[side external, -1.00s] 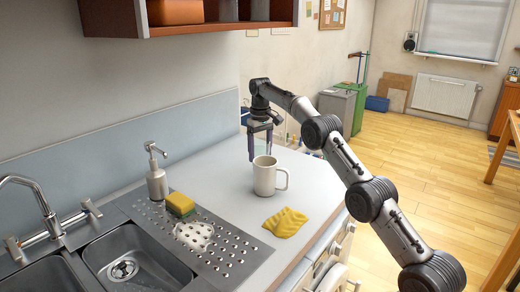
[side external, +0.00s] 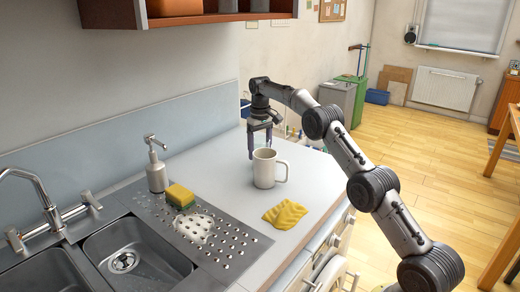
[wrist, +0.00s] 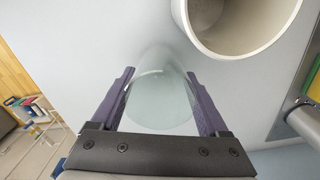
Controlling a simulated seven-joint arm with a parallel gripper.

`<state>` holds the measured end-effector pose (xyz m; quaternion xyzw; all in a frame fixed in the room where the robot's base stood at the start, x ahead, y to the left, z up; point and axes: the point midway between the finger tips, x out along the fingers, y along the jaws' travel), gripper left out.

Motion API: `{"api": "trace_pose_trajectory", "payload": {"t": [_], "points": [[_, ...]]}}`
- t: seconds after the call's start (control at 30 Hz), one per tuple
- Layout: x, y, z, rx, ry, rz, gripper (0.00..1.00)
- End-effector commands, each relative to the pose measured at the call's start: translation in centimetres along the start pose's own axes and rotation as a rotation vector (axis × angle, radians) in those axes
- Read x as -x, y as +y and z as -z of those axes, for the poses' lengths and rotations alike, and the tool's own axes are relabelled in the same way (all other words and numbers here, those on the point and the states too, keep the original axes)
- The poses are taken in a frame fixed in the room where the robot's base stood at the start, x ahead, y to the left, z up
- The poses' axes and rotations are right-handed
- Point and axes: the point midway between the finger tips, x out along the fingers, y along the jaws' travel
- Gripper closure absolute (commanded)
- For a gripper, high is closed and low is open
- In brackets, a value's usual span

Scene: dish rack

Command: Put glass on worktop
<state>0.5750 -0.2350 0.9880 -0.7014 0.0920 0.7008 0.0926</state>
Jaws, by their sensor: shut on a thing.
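In the wrist view, a clear glass (wrist: 160,108) stands between the two purple fingers of my gripper (wrist: 160,100), which is shut on it. In the side view my gripper (side external: 260,143) points down over the far part of the grey worktop (side external: 225,150), just behind a white mug (side external: 265,171). The glass shows there only faintly between the fingers. Its lower part is hidden behind the mug, so I cannot tell whether it touches the worktop. The mug (wrist: 228,45) shows close beside the glass in the wrist view, apart from it.
A yellow cloth (side external: 285,214) lies in front of the mug. A sponge (side external: 180,196) and a soap dispenser (side external: 157,166) are on the perforated drainer (side external: 240,240) to the left, beside the sink (side external: 140,250). Bare worktop lies left of the mug.

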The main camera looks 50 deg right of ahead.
Motion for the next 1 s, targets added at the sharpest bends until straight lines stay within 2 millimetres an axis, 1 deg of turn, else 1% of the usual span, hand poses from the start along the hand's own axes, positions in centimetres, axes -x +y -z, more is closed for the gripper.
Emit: {"api": "trace_pose_trajectory", "payload": {"t": [0.2, 0.23, 0.33, 0.37, 0.57, 0.67, 1.0], "points": [[-0.2, 0.0, 0.0, 0.000, 0.001, 0.000, 0.92], [-0.2, 0.0, 0.0, 0.000, 0.002, 0.000, 0.20], [-0.2, 0.0, 0.0, 0.000, 0.001, 0.000, 0.02], [-0.2, 0.0, 0.0, 0.000, 0.001, 0.000, 0.00], [-0.4, 0.0, 0.0, 0.000, -0.002, 0.000, 0.00], [-0.1, 0.0, 0.0, 0.000, 0.000, 0.000, 0.00], [2.7, 0.0, 0.1, 0.000, 0.002, 0.000, 0.00]]}}
